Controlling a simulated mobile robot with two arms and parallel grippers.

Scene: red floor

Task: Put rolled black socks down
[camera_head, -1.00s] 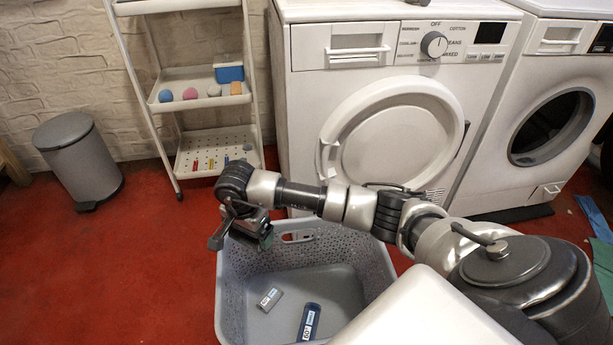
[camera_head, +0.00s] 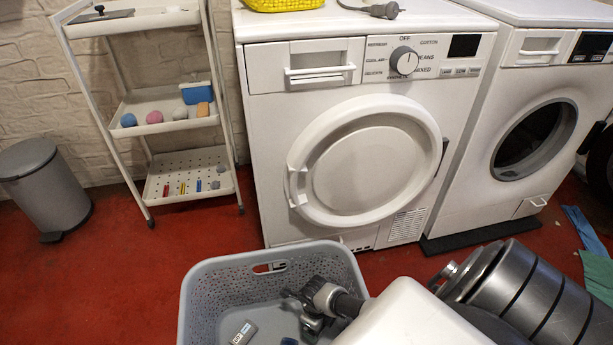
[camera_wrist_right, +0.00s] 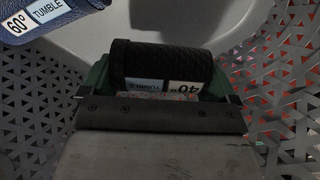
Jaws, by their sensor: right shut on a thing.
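The rolled black socks (camera_wrist_right: 160,62), with a white and blue label, lie between the green-edged fingers of my right gripper (camera_wrist_right: 162,85) in the right wrist view. The gripper is shut on them. In the head view my right gripper (camera_head: 310,328) is down inside the grey laundry basket (camera_head: 215,282), and the black socks cannot be made out there. The pale basket floor and perforated walls show around the gripper in the wrist view. I cannot tell whether the socks touch the floor. My left gripper is not in view.
A grey labelled roll (camera_head: 243,332) lies in the basket. A blue labelled roll (camera_wrist_right: 50,18) lies beside the gripper in the wrist view. A white dryer (camera_head: 262,150) stands behind the basket, a shelf cart (camera_head: 150,140) back left, a bin (camera_head: 45,185) far left.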

